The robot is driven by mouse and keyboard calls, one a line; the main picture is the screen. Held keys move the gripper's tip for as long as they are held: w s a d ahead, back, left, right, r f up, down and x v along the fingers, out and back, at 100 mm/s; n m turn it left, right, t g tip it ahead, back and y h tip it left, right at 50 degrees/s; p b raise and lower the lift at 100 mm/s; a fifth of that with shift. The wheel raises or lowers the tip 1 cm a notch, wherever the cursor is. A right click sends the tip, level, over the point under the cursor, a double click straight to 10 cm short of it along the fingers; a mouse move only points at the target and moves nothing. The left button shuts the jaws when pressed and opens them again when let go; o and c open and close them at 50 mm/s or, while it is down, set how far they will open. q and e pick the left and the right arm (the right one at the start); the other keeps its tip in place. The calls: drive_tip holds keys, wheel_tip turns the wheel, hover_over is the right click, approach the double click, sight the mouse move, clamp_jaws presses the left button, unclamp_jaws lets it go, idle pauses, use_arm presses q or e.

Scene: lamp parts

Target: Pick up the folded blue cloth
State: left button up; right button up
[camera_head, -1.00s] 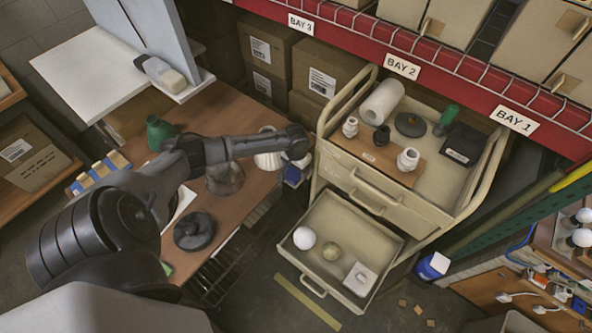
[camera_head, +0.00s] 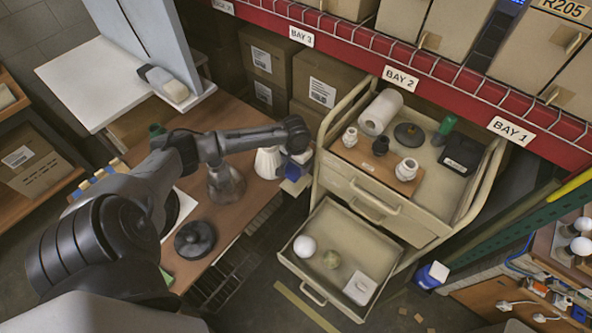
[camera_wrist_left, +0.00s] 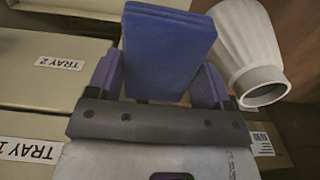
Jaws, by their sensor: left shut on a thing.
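The folded blue cloth (camera_wrist_left: 168,52) stands between the two blue-violet fingers of my left gripper (camera_wrist_left: 158,82) in the left wrist view. The fingers touch or nearly cover its lower sides, and its lower end is hidden behind the dark gripper bar. The left gripper is shut on it. In the head view the left gripper (camera_head: 295,184) hangs at the right edge of the brown table, close beside the white lampshade. The cloth cannot be told apart from the blue fingers there. My right gripper is not in view.
The white ribbed lampshade (camera_wrist_left: 250,45) is close right of the cloth. The beige cart (camera_head: 385,210) stands right of the gripper, its drawer (camera_head: 335,270) open with a white ball inside. A dark round base (camera_head: 194,239) lies on the brown table (camera_head: 232,215). Boxes stand behind.

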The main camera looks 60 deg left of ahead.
use_arm(q)
drive_tip(key=r, duration=0.2)
drive_tip(key=a+r, duration=0.1)
drive_tip(key=r, duration=0.1)
drive_tip(key=w+a+b, duration=0.1)
drive_tip(key=a+b, duration=0.2)
drive_tip(key=a, duration=1.5)
drive_tip(key=shift+w+a, duration=0.25)
drive_tip(key=shift+w, duration=0.05)
drive_tip(key=o, duration=0.4)
drive_tip(key=shift+c, duration=1.6)
drive_tip(key=shift+a, duration=0.1)
